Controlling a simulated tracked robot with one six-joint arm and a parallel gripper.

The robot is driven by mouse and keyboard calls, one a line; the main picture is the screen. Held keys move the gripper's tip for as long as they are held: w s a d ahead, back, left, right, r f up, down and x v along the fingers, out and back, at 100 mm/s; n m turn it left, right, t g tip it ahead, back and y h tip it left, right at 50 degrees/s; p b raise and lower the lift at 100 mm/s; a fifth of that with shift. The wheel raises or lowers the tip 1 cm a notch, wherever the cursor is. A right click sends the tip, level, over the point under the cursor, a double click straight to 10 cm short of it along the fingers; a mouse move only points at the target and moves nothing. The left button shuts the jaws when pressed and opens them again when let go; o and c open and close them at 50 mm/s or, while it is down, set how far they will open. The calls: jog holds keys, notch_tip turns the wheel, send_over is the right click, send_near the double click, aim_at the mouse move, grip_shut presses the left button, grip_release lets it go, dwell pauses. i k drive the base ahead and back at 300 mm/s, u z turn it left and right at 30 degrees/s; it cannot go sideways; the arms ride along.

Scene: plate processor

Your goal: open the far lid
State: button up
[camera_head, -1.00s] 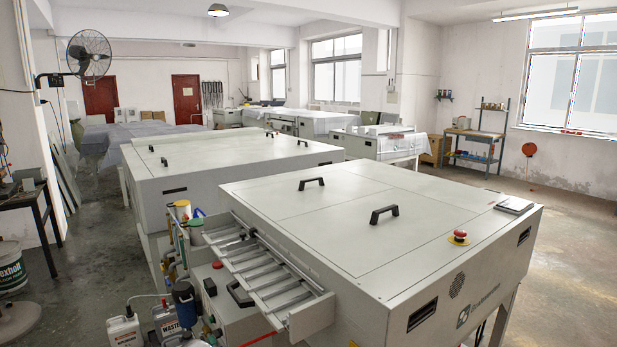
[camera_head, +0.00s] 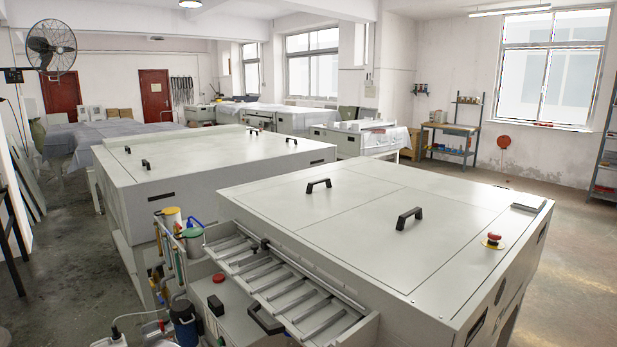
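The near plate processor is a large pale grey box with a flat top of lid panels split by thin seams. Two black bar handles stand on it: the farther handle (camera_head: 318,184) on the far lid (camera_head: 285,190), and the nearer handle (camera_head: 409,217) on the near lid (camera_head: 375,240). Both lids lie flat and shut. My gripper and arm are not in view.
A rail tray (camera_head: 285,285) juts from the machine's left end, with bottles and a pump (camera_head: 184,318) beside it. A red stop button (camera_head: 493,241) sits on top at right. A second lidded machine (camera_head: 215,165) stands behind. Floor at right is clear.

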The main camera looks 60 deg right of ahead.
aim_at(294, 206)
jog(key=u, duration=0.05)
jog(key=i, duration=2.45)
jog(key=z, duration=2.95)
